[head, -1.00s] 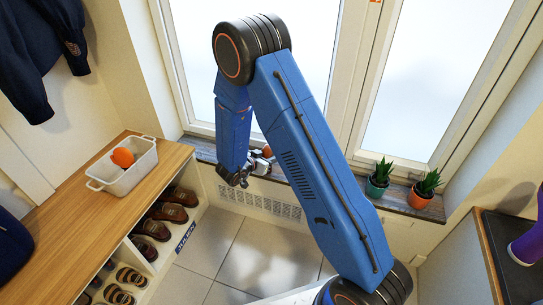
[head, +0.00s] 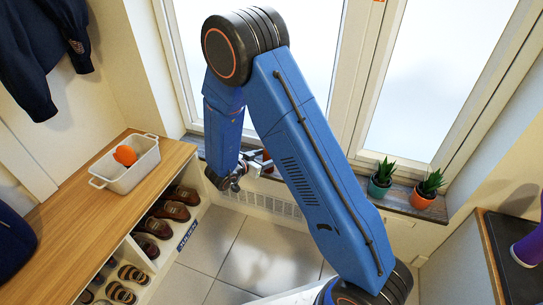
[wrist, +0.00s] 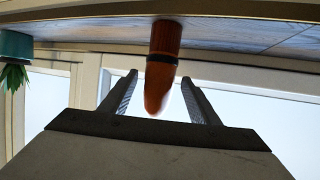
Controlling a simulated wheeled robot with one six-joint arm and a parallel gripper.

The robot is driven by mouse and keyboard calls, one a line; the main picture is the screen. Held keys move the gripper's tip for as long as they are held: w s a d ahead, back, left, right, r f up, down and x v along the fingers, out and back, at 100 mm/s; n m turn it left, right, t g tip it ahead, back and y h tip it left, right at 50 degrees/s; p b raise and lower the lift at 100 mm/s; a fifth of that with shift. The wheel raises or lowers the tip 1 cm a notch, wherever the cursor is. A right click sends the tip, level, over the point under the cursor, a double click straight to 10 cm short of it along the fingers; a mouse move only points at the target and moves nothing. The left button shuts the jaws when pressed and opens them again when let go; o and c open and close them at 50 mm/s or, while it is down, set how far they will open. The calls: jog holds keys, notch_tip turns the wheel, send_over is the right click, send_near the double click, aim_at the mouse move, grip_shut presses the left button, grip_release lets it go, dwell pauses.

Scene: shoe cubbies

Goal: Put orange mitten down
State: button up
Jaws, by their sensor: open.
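An orange-brown object with a dark band, which looks like the orange mitten (wrist: 164,45), stands on the window sill (wrist: 235,35) in the wrist view, which looks upside down. Its rounded end reaches between the fingers of my gripper (wrist: 158,80). The fingers are open, with a visible gap on each side of it. In the head view my gripper (head: 254,162) is at the sill's edge, left of my blue arm.
Two potted plants, one in a teal pot (head: 379,187) and one in an orange pot (head: 422,199), stand farther right on the sill. A white basket (head: 128,178) holding an orange item (head: 125,155) sits on the wooden bench (head: 75,215). Shoes (head: 170,210) fill the cubbies below.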

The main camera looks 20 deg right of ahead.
jog(key=v, duration=0.6)
jog(key=shift+s, duration=0.1)
dwell(0.4)
